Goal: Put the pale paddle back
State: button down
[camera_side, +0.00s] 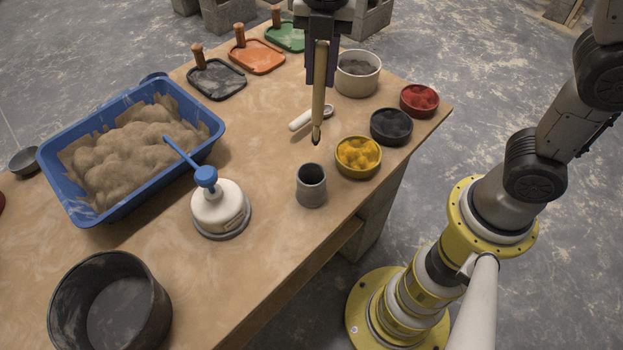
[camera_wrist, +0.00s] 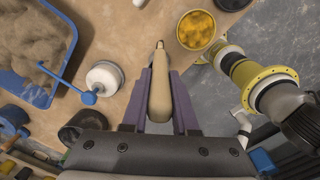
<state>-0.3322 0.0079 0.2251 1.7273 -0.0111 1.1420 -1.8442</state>
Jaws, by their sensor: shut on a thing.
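The pale paddle (camera_side: 319,95) is a slim tan wooden stick with a dark lower tip. It hangs nearly upright from my gripper (camera_side: 321,62), which is shut on its upper part. In the wrist view, the paddle (camera_wrist: 160,85) lies between the two purple fingers of my gripper (camera_wrist: 159,100). The paddle's tip is in the air over the table, behind and a little right of a small grey cup (camera_side: 311,187) in the side view. The cup stands upright, and its dark opening looks empty.
A white scoop (camera_side: 307,119) lies behind the paddle. Yellow (camera_side: 358,155), black (camera_side: 391,126) and red (camera_side: 419,100) pigment bowls stand right. A white bottle with a blue spout (camera_side: 217,207) and a blue mortar tub (camera_side: 95,210) stand left. Bare tabletop (camera_side: 262,130) lies between.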

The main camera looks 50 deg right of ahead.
jog(key=s+a+n, duration=0.2)
jog(key=s+a, duration=0.1)
jog(key=a, duration=0.2)
notch_tip(320, 180, down, 9)
jog(key=shift+a+f, duration=0.15)
jog(key=shift+a, duration=0.1)
jog(key=shift+f, duration=0.2)
jog(key=c, duration=0.7)
grip_release()
jog(key=shift+r, duration=0.15)
